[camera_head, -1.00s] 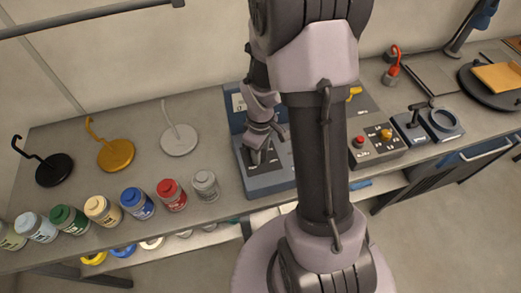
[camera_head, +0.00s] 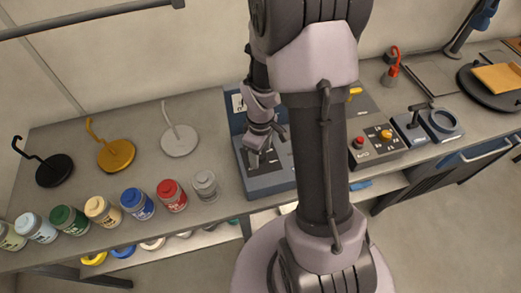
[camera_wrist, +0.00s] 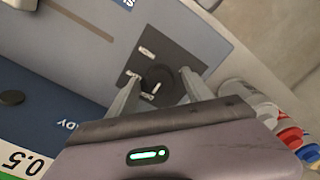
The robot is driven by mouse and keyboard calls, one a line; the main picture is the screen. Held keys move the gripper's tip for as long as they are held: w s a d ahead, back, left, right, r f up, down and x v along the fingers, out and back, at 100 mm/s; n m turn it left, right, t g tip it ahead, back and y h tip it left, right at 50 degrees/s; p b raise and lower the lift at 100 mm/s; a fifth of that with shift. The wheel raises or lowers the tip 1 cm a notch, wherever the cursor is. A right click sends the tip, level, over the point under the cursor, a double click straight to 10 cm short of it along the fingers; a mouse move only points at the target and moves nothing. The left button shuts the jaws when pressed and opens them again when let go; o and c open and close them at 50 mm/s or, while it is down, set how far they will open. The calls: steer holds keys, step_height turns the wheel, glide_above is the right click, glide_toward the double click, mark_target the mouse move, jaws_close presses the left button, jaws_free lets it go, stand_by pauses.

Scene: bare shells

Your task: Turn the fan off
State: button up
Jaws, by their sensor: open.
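A blue-grey control unit (camera_head: 268,181) stands on the bench, partly hidden by my arm. In the wrist view, its panel (camera_wrist: 205,48) carries a dark square plate with a round black knob (camera_wrist: 159,78) and small white labels. My gripper (camera_wrist: 158,86) is open, with one finger on each side of the knob. I cannot tell whether the fingers touch it. In the head view my gripper (camera_head: 257,152) points down at the unit and hides the knob. No fan can be made out in either view.
Several paint jars (camera_head: 137,203) line the bench's front edge, left of the unit. Black, yellow and white hooked stands (camera_head: 180,141) are behind them. A box with red and yellow buttons (camera_head: 377,146) is to the right of my arm.

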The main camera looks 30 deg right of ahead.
step_height(320, 180, up, 18)
steer(key=p, duration=0.5)
steer(key=shift+f, duration=0.25)
